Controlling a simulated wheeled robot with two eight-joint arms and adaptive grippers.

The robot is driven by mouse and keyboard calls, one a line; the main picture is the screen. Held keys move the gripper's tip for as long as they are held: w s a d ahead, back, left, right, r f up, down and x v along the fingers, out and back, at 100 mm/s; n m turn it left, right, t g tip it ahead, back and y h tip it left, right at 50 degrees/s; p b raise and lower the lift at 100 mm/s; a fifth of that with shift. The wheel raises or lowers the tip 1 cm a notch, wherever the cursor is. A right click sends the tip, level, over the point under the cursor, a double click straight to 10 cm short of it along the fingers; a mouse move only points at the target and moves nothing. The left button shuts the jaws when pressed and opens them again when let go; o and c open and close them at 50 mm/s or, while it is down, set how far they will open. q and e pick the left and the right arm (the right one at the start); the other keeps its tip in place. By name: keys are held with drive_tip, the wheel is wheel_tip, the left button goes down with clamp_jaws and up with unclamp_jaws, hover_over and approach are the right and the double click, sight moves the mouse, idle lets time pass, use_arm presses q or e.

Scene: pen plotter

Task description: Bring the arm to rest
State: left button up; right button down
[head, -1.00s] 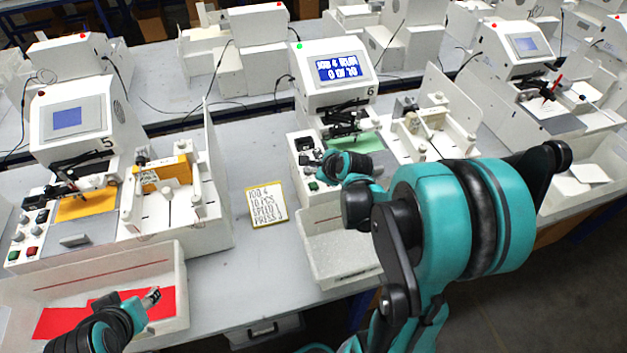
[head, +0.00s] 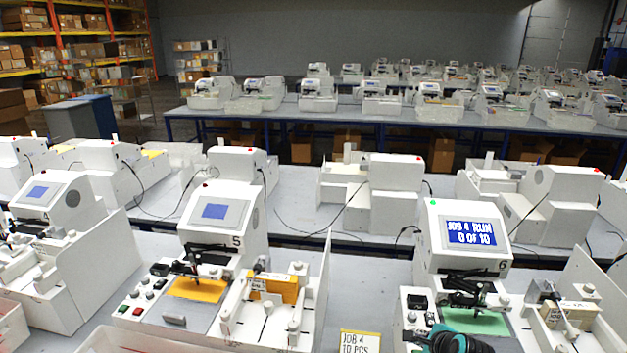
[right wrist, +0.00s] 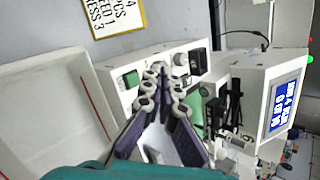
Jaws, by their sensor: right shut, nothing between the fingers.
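Plotter 6 (head: 460,238) stands at the lower right of the head view, its screen (head: 471,232) reading "JOB 4 RUN 0 OF 10" and a green lamp lit on top. A green sheet (head: 474,321) lies under its pen carriage. Part of my right arm's end (head: 458,343) shows at the bottom edge, in front of the machine. In the right wrist view my right gripper (right wrist: 160,68) has its fingertips together with nothing between them, in front of the plotter's button panel (right wrist: 150,82). My left gripper is out of view.
A yellow-edged job card (head: 360,342) lies on the bench between plotter 6 and plotter 5 (head: 222,215), which holds an orange sheet (head: 197,290). A white bin (right wrist: 55,115) sits beside the panel in the wrist view. More machines and shelves stand behind.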

drive_tip(key=s+a+f+n+g+b, duration=0.1)
drive_tip(key=s+a+n+b, duration=0.3)
drive_tip(key=n, duration=0.8)
drive_tip(key=s+a+f+n+g+b, duration=0.1)
drive_tip(key=s+a+f+n+b, duration=0.2)
drive_tip(key=s+a+n, duration=0.6)
drive_tip(key=s+n+b, duration=0.1)
drive_tip(key=s+n, duration=0.2)
drive_tip(key=s, duration=0.1)
drive_tip(key=shift+a+n, duration=0.25)
drive_tip(key=shift+n, duration=0.15)
